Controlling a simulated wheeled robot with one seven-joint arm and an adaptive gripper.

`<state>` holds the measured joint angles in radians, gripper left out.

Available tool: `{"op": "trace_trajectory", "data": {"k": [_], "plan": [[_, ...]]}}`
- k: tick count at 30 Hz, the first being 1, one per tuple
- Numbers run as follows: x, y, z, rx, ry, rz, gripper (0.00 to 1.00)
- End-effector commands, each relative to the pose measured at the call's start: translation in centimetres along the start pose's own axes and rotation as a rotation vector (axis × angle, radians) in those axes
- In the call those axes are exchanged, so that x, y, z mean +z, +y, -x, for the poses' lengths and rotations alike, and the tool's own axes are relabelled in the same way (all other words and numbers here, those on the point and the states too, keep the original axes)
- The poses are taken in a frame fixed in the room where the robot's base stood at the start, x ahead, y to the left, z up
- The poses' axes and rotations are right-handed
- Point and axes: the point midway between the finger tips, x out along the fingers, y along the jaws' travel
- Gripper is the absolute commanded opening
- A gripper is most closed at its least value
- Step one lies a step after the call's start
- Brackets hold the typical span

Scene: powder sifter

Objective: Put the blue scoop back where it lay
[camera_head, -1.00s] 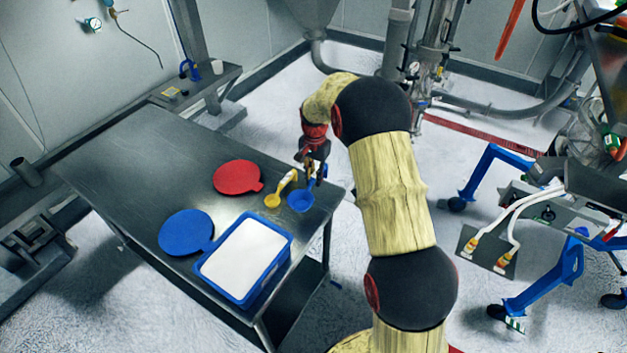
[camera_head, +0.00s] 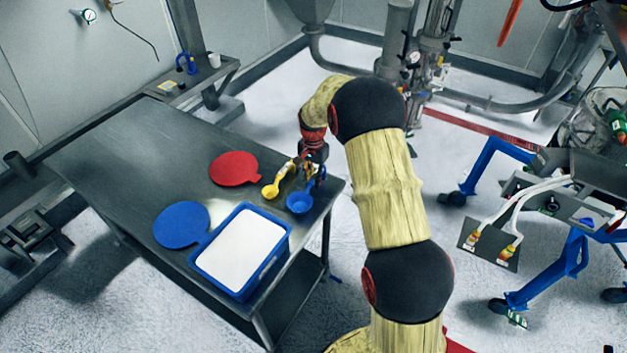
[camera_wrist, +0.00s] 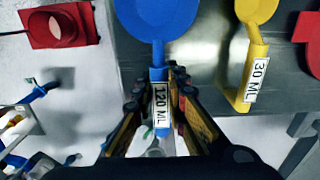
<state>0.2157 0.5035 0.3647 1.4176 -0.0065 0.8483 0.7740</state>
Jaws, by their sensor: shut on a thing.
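The blue scoop (camera_head: 299,204) shows near the table's right end. In the wrist view its bowl (camera_wrist: 155,15) is at the top, and its handle, labelled 120 ML, runs down between my fingers. My gripper (camera_head: 313,172) is shut on this handle; it also shows in the wrist view (camera_wrist: 161,82). The yellow scoop (camera_head: 272,191), labelled 30 ML in the wrist view (camera_wrist: 255,55), lies on the table just left of the blue one, apart from it. I cannot tell whether the blue bowl touches the table (camera_head: 130,150).
A red disc (camera_head: 234,168) and a blue disc (camera_head: 181,224) lie on the table. A blue tub (camera_head: 203,270) of white powder stands at its front right. The left half of the table is clear. A blue-legged stand (camera_head: 570,262) is at right.

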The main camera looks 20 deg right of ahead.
Motion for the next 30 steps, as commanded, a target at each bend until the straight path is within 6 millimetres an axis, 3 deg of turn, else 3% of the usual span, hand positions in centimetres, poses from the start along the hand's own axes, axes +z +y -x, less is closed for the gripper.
{"op": "trace_trajectory", "data": {"k": [25, 26, 30], "plan": [[0.0, 0.0, -1.3, 0.000, 0.000, 0.000, 0.00], [0.0, 0.0, -1.2, 0.000, 0.000, 0.000, 0.15], [0.0, 0.0, -1.2, 0.000, 0.000, 0.000, 0.23]]}}
